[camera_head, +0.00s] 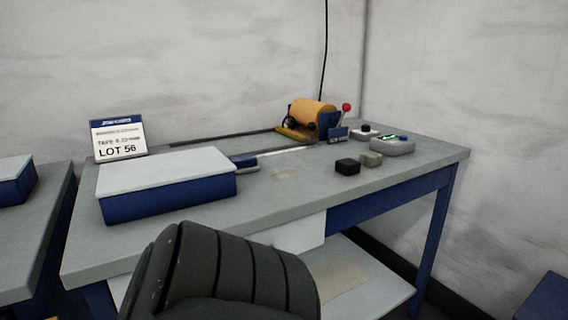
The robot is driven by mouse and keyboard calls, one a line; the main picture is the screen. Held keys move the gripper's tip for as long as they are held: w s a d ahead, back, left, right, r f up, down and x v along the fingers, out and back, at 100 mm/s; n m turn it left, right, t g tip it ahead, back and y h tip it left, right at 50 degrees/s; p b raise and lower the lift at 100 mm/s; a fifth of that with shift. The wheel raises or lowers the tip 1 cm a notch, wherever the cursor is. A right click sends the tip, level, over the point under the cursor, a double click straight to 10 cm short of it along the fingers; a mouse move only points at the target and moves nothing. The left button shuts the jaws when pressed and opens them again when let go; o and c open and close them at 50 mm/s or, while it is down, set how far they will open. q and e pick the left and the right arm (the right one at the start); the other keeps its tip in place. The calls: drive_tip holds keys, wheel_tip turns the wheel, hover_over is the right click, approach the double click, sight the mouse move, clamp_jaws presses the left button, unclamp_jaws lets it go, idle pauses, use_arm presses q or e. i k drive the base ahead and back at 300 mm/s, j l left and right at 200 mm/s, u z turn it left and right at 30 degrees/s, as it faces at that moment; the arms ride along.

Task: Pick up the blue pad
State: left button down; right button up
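A small dark blue piece (243,160), which looks like the blue pad, lies on the grey workbench (400,166) just right of a larger blue box with a pale lid (168,195). The box partly hides its left end. A light strip shows along its near edge. Neither of my grippers is in view.
A yellow roll device (312,114) with a red-knobbed lever stands at the back. Black (347,166) and grey (371,159) blocks and a grey button box (392,147) sit at right. A LOT 56 sign (119,139) stands back left. A dark ribbed shape (215,285) blocks the foreground.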

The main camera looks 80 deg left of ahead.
sight(245, 163)
drive_tip(key=u, duration=2.7)
drive_tip(key=k+l+u, duration=0.15)
drive_tip(key=l, duration=0.1)
